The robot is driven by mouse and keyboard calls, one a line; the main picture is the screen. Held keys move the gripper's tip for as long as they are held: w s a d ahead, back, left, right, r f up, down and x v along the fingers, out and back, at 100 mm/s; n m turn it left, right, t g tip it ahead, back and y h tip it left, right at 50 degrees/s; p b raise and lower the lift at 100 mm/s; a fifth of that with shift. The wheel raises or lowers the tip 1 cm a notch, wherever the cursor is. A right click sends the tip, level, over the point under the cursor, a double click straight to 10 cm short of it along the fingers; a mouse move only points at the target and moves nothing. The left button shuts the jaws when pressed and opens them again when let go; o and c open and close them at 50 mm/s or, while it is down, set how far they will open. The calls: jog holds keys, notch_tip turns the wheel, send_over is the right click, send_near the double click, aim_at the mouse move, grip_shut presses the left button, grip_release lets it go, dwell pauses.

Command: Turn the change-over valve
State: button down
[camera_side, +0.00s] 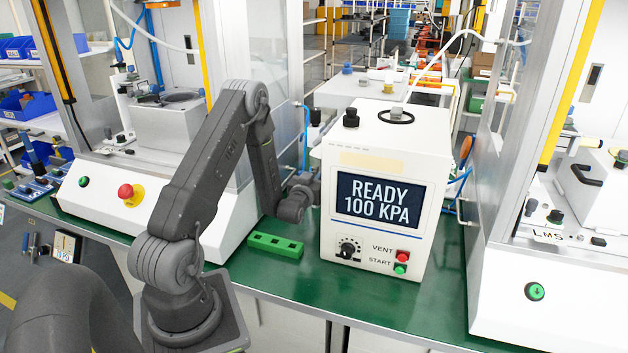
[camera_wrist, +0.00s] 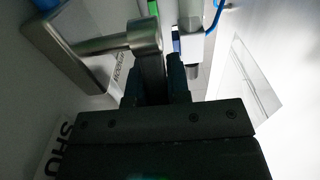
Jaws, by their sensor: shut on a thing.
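The change-over valve shows in the wrist view as a grey metal lever (camera_wrist: 103,43) with a rounded end, standing off a grey plate (camera_wrist: 72,22) at the upper left. My gripper (camera_wrist: 163,74) is shut at the lever's rounded end, with a dark part between its fingers; the grasp is partly hidden by the gripper body. In the side view my wrist (camera_side: 297,200) is against the left side of the white press unit (camera_side: 387,160), whose screen (camera_side: 379,200) reads READY 100 KPA. The fingers and the valve are hidden there.
A green block with holes (camera_side: 275,245) lies on the green bench (camera_side: 300,285), left of the unit. White machines stand at both sides. In the wrist view, a blue hose (camera_wrist: 215,17) runs near a white fitting (camera_wrist: 191,42). A partly cut-off label (camera_wrist: 66,135) reads SHU.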

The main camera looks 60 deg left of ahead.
jog(key=shift+s+d+t+y, duration=0.2)
jog(key=shift+t+y, duration=0.3)
jog(key=c, duration=1.1)
grip_release()
jog(key=v, duration=1.2)
